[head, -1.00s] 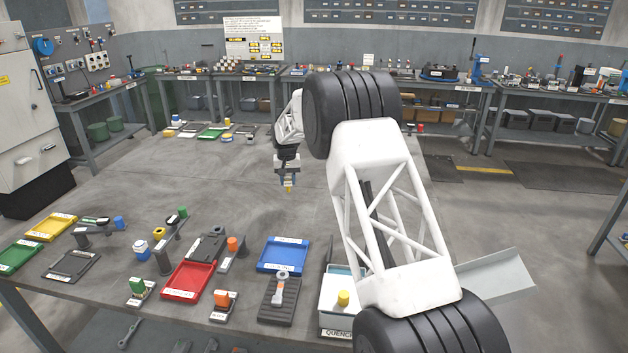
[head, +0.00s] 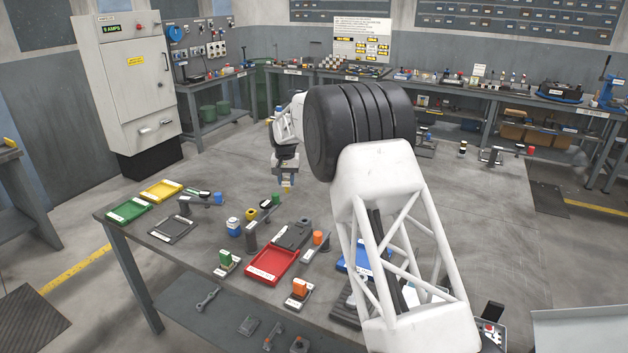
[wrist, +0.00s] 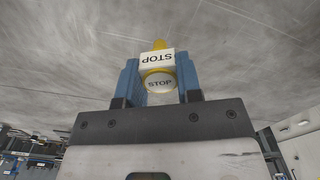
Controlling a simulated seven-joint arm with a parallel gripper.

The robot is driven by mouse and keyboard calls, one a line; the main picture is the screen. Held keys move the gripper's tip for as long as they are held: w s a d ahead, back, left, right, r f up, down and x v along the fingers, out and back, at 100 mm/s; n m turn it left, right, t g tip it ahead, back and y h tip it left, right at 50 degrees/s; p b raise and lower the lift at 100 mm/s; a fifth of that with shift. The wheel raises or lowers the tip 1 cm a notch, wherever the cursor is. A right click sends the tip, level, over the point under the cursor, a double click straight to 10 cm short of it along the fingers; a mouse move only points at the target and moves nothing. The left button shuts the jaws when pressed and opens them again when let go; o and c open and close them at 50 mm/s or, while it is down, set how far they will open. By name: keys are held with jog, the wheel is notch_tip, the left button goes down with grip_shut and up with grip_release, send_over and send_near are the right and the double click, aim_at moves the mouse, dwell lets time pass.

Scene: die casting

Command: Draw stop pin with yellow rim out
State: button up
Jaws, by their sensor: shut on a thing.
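The stop pin (wrist: 159,84) shows in the wrist view, with a white face marked STOP, a white STOP label and a yellow rim. My gripper (wrist: 160,75) is shut on it, with a blue finger on each side. In the head view my gripper (head: 286,183) hangs over the grey table, fingers down, with a small yellow bit of the pin at its tips. Only bare grey surface shows around the pin in the wrist view. I see no fixture touching the pin. Its far end is partly hidden.
A blue tray (head: 352,258) is partly behind my arm. The table behind them is mostly clear.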

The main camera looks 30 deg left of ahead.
jog(key=s+a+r, duration=0.1)
jog(key=s+a, duration=0.8)
jog(key=a, duration=0.1)
jog(key=shift+s+n, duration=0.3)
jog(key=shift+n, duration=0.1)
jog(key=shift+f, duration=2.85)
jog(key=shift+f, duration=2.05)
dwell(0.5)
jog(key=o, duration=1.1)
jog(key=shift+r, duration=3.9)
